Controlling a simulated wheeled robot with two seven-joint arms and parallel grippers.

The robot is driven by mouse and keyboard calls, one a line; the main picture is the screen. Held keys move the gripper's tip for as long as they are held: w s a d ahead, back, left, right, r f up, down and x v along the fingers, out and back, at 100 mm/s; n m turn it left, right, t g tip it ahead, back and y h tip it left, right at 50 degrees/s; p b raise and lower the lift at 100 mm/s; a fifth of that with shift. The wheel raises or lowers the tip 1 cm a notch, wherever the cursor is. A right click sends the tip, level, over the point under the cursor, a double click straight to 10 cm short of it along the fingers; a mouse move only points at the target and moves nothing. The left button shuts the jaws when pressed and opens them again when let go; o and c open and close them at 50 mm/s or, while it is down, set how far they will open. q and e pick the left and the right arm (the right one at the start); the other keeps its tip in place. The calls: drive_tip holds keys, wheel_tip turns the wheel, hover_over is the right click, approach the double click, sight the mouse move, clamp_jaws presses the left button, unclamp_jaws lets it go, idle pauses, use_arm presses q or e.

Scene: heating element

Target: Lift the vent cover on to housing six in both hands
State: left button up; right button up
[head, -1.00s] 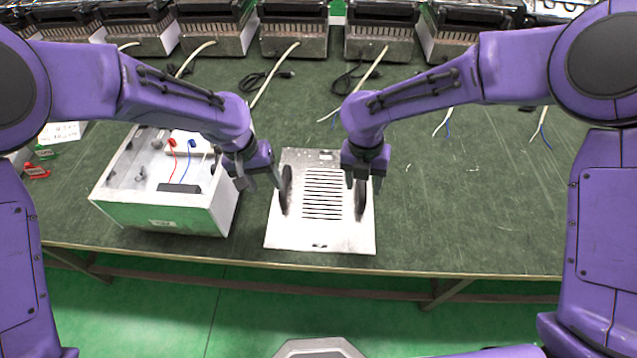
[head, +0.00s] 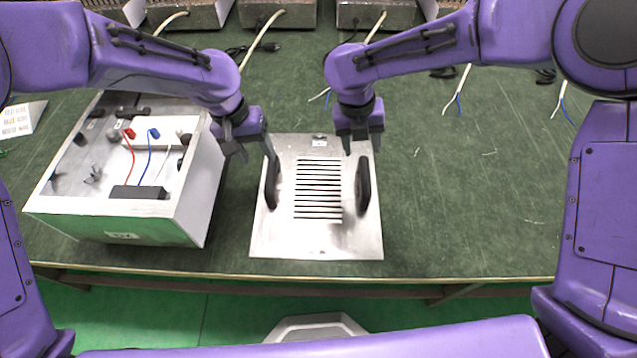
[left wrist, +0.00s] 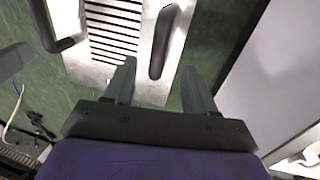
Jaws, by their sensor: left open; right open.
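The vent cover (head: 318,235) is a flat metal plate with a row of slots and two black handles, lying on the green table. Its left handle (head: 271,182) and right handle (head: 363,186) stand up from the plate. The open housing (head: 190,212), a white box with red, blue and white wires inside, stands to the left of the cover; its front label is too small to read surely. My left gripper (head: 256,155) is open near the far end of the left handle, which shows beyond its fingers in the left wrist view (left wrist: 163,42). My right gripper (head: 361,150) is open just beyond the right handle.
Several grey units (head: 278,14) with cables line the back of the table. Loose wire ends (head: 457,95) lie at the back right. The table right of the cover is mostly clear. A small sign (head: 20,119) lies at the far left.

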sight(269, 174)
use_arm(q)
drive_tip(key=f, duration=0.3)
drive_tip(key=d+f, duration=0.1)
drive_tip(key=f, duration=0.3)
drive_tip(key=d+f, duration=0.1)
drive_tip(key=f, duration=0.2)
drive_tip(key=shift+f, duration=0.2)
use_arm(e)
drive_tip(key=f, duration=0.3)
drive_tip(key=d+f, duration=0.1)
drive_tip(key=f, duration=0.3)
drive_tip(key=d+f, duration=0.1)
drive_tip(key=f, duration=0.2)
drive_tip(key=shift+f, duration=0.2)
use_arm(q)
drive_tip(key=shift+s, duration=0.1)
clamp_jaws()
use_arm(e)
clamp_jaws()
use_arm(q)
drive_tip(key=shift+r, duration=0.1)
use_arm(e)
drive_tip(key=shift+r, duration=0.1)
